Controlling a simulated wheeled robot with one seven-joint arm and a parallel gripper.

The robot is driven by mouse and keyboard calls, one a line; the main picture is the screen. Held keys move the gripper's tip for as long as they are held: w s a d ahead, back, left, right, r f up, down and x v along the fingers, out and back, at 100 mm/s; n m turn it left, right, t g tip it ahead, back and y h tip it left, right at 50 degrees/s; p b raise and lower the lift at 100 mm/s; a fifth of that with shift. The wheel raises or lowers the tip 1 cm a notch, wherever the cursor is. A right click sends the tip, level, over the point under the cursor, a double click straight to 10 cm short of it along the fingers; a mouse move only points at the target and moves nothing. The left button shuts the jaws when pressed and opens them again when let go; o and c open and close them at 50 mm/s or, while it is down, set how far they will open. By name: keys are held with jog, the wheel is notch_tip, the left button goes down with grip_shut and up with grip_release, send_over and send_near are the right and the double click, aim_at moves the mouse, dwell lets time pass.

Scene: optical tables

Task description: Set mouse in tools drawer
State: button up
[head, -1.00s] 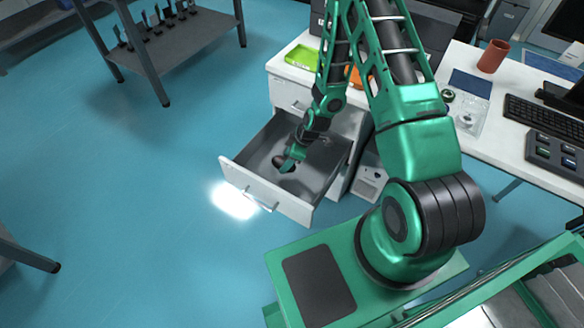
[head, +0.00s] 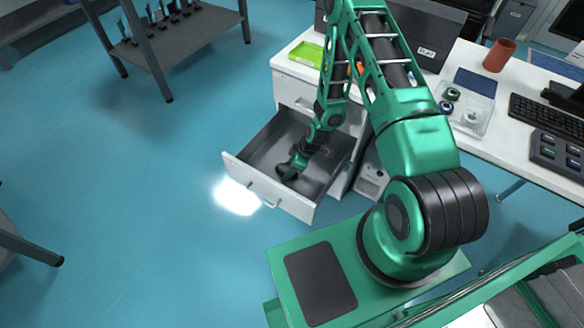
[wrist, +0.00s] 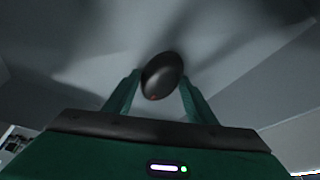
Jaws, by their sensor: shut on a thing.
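The mouse (wrist: 162,76) is dark and rounded. In the wrist view it sits between the two fingertips of my gripper (wrist: 158,90), which is shut on it. In the head view my gripper (head: 291,168) reaches down into the open drawer (head: 262,187) of the white cabinet, near the drawer's front, with the dark mouse (head: 286,171) at its tip. The grey drawer floor (wrist: 235,60) lies beyond the mouse in the wrist view. I cannot tell whether the mouse touches the floor.
A grey shelf unit (head: 178,40) stands at the back left. The blue floor left of the drawer is clear.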

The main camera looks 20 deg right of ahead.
jog(key=o, duration=1.2)
jog(key=s+d+r+m+g+h, duration=0.1)
jog(key=s+d+r+m, duration=0.3)
jog(key=r, duration=0.9)
jog(key=s+d+r+m+h, duration=0.1)
jog(key=s+d+r, duration=0.4)
jog(key=r, duration=0.7)
jog(key=s+d+r+m+g+h, duration=0.1)
jog(key=s+d+r+m, duration=0.15)
jog(key=d+r, duration=0.75)
jog(key=s+r+m, duration=0.3)
jog(key=s+r, duration=0.2)
jog(key=s, duration=0.1)
jog(key=s+a+r+m, duration=0.1)
jog(key=s+r+m, duration=0.3)
jog(key=s+r, duration=0.2)
jog(key=s+r+m, duration=0.3)
jog(key=s+r, duration=0.2)
jog(key=s, duration=0.2)
jog(key=shift+s+a+r+g, duration=0.25)
jog(key=shift+r+g, duration=0.05)
jog(key=shift+g, duration=0.1)
